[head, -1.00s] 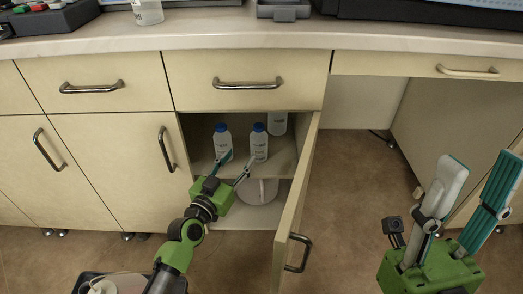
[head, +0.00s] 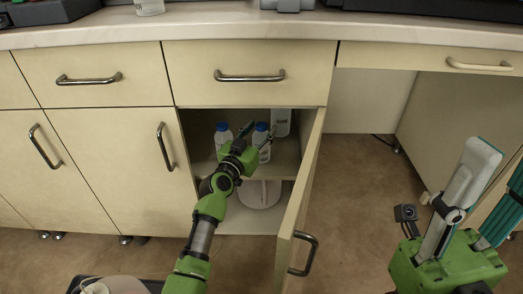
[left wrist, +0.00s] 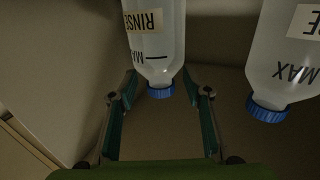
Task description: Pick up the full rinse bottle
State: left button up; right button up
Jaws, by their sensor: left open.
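Two white bottles with blue caps stand upright on the cabinet shelf: a left bottle (head: 222,135) and a right bottle (head: 260,131). My left gripper (head: 259,130) is open at the right bottle. In the left wrist view, which is upside down, this bottle (left wrist: 155,35), labelled RINSE, stands between the spread fingers (left wrist: 160,82) or just beyond their tips, with no grip on it. The other bottle (left wrist: 287,60) is outside the fingers. I cannot tell either fill level clearly. My right gripper (head: 500,168) is open and empty, far right, partly cut off.
A white container (head: 281,121) stands behind the right bottle. A round pale vessel (head: 259,194) sits below the shelf. The open cabinet door (head: 299,205) stands close to the right of my left arm. The open floor further right is clear.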

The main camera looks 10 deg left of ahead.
pick_arm(q)
jog(key=shift+w, duration=0.45)
grip_shut()
jog(key=shift+r, duration=0.2)
